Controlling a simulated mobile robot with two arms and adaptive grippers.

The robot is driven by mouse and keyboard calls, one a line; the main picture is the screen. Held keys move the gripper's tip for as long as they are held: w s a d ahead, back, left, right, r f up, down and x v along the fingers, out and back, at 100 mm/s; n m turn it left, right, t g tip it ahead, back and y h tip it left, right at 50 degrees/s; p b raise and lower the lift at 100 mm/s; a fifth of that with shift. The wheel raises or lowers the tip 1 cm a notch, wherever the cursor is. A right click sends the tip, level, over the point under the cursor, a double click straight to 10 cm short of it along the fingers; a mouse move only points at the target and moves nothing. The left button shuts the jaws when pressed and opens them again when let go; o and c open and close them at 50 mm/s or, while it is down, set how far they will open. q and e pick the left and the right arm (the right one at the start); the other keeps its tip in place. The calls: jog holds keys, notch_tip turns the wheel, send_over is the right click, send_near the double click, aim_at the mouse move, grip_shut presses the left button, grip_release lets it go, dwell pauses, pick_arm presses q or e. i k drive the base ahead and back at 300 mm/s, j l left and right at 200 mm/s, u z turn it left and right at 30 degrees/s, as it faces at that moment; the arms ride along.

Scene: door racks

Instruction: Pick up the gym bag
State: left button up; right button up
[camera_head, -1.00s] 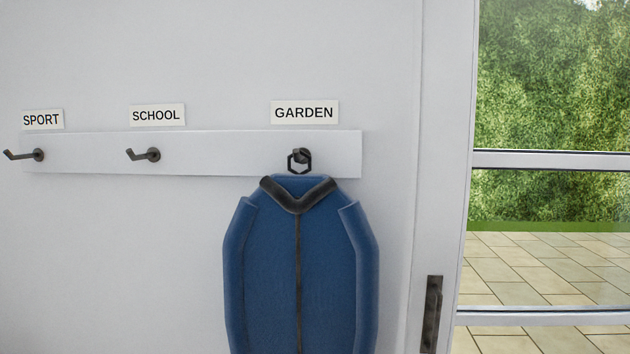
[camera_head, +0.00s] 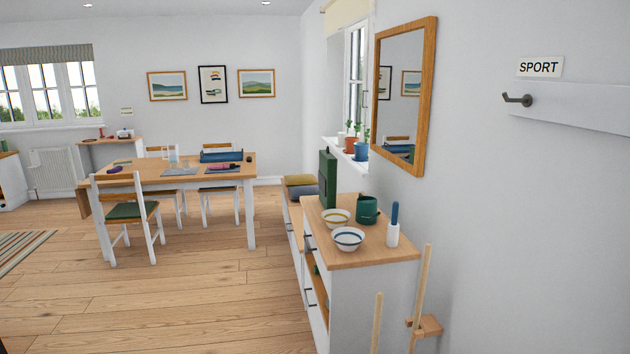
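I cannot make out a gym bag for certain in the head view. The hook (camera_head: 517,100) under the SPORT label (camera_head: 539,67) is empty, on the white rack board (camera_head: 585,105) at the right. A blue item (camera_head: 222,155) lies on the far dining table (camera_head: 140,178); it is too small to tell what it is. Neither of my grippers is in view.
A white cabinet (camera_head: 366,310) by the right wall holds two bowls, a green pot (camera_head: 367,209) and a blue-handled brush. Wooden poles (camera_head: 423,290) stand beside it. A chair (camera_head: 130,212) is by the table. The wooden floor (camera_head: 180,290) at left is open.

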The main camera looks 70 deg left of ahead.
aim_at(328, 163)
jog(key=u, duration=2.35)
jog(key=z, duration=0.55)
jog(key=i+j+z, duration=0.5)
jog(key=z, duration=0.25)
jog(key=i+j+z, duration=0.15)
jog(key=j+z, duration=0.2)
